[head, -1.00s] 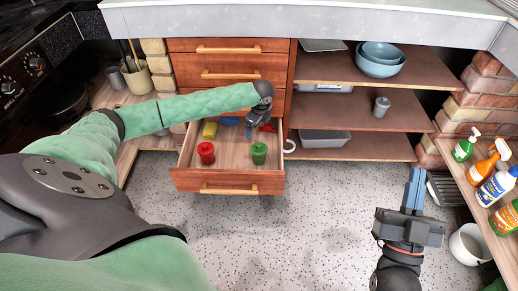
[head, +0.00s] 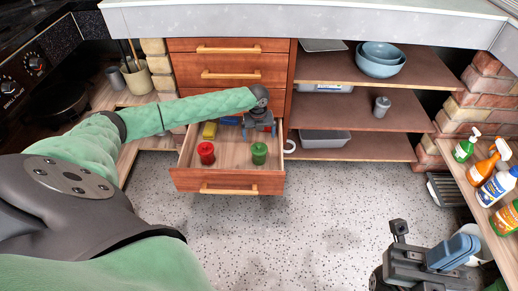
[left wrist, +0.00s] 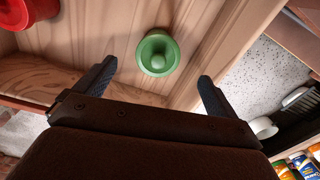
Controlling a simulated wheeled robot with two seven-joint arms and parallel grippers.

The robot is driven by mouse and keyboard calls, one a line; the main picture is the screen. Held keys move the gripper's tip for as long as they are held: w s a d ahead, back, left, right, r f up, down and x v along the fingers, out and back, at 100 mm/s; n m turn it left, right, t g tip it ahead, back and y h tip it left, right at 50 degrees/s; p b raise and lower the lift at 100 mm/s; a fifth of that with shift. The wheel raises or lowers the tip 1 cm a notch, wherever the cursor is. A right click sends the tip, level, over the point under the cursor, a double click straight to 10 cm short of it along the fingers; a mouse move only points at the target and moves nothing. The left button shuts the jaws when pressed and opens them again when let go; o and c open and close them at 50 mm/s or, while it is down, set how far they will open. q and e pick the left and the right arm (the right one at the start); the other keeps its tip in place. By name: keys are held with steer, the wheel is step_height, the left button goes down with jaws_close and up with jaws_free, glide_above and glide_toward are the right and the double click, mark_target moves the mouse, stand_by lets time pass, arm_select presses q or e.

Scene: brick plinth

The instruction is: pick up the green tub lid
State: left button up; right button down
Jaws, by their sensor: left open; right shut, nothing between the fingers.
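The green tub lid (head: 259,153) is in the open drawer (head: 228,188), on the right side near its front. In the left wrist view the green lid (left wrist: 158,53) appears round with a raised middle. My left gripper (head: 259,128) is over the drawer, just behind the lid. In its wrist view the left gripper (left wrist: 155,74) has its fingers spread, with the lid beyond and between the tips, and nothing held. My right gripper (head: 454,252) is shut and empty at the lower right, far from the drawer.
Open shelves (head: 355,115) with bowls (head: 380,59) stand right of the drawer. Several bottles (head: 497,187) line a ledge at right.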

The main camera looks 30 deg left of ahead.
mark_target(259, 144)
arm_select(q)
steer(key=f+b, duration=0.1)
steer(key=f, duration=0.5)
steer(key=shift+s+d+f+b, duration=0.15)
steer(key=shift+s+f+b, duration=0.05)
steer(key=shift+f+b, duration=0.2)
steer(key=c, duration=1.1)
steer(key=shift+r, duration=0.1)
